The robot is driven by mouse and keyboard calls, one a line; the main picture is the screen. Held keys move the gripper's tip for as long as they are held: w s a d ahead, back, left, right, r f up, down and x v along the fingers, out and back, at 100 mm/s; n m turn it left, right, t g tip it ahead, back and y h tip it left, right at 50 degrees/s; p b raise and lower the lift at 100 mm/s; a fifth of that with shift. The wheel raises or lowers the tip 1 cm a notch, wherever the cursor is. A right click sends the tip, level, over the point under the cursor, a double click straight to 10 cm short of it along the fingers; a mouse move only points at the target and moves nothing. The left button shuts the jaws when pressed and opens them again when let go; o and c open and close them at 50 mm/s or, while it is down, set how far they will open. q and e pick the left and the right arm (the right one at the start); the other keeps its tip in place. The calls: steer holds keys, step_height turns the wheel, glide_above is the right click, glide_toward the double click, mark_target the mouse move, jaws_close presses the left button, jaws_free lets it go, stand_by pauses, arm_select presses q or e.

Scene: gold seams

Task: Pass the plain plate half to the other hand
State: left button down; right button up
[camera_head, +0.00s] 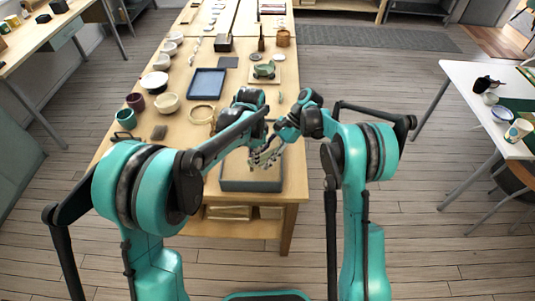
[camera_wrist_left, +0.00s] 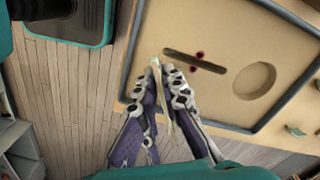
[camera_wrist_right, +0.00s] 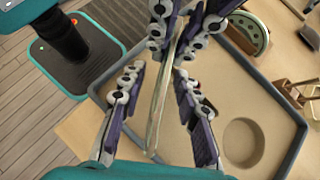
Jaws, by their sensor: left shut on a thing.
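The plain plate half is a thin, pale piece seen edge-on in the left wrist view (camera_wrist_left: 158,84) and the right wrist view (camera_wrist_right: 160,95). My left gripper (camera_wrist_left: 163,75) is shut on it; its fingers also show at the top of the right wrist view. My right gripper (camera_wrist_right: 158,78) is open, with one finger on each side of the plate half and visible gaps between. In the head view both grippers meet above the near end of the table, and the plate half is hard to make out there.
Below the grippers lies a sand-coloured tray with a dark rim (camera_head: 250,187), a slot and a round hollow. A blue tray (camera_head: 207,83), bowls and cups stand farther along the table (camera_head: 180,133). A white table (camera_head: 470,95) stands at the right.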

jaws_close()
arm_select(q)
steer(key=c, duration=1.6)
jaws_free()
steer(key=shift+r, duration=0.1)
